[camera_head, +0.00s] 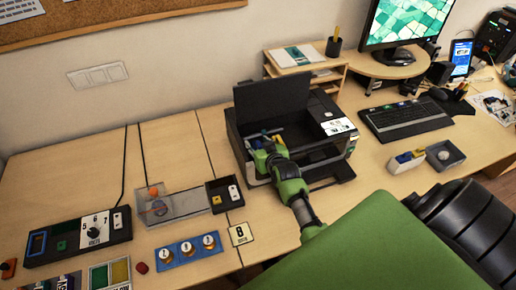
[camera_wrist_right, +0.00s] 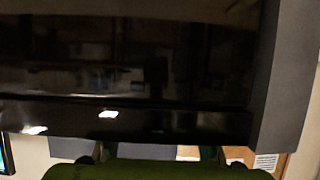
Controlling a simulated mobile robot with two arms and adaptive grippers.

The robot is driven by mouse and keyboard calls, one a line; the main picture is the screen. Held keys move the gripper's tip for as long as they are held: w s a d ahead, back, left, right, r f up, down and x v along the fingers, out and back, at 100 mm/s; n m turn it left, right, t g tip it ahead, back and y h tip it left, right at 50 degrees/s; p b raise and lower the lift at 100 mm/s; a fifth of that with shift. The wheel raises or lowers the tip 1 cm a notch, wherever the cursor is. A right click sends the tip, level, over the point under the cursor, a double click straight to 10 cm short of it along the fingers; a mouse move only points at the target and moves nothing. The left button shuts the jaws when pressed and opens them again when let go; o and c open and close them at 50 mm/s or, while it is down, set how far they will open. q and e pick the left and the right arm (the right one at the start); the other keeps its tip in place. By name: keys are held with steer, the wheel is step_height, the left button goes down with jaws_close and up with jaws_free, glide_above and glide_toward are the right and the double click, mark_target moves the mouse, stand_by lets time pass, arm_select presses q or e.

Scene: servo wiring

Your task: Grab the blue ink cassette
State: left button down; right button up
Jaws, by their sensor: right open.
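The printer (camera_head: 318,152) stands open on the desk, its dark lid (camera_head: 270,102) raised at the back. My green right arm reaches into its open top from the front. My right gripper (camera_head: 259,142) is open at the left part of the opening. A small blue patch shows beside the gripper there; it may be the blue ink cassette, but the gripper and arm cover most of that spot and I cannot tell whether they touch. The right wrist view is filled by a dark glossy surface, with no cassette visible. My left gripper is not in view.
A wooden shelf unit (camera_head: 331,80) stands behind the printer. Keyboard (camera_head: 405,118) and monitor (camera_head: 408,22) are to the right. A control panel (camera_head: 78,237), a grey tray (camera_head: 170,206) and a blue three-knob plate (camera_head: 188,249) lie to the left.

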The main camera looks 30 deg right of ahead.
jaws_close()
steer(key=shift+r, duration=0.1)
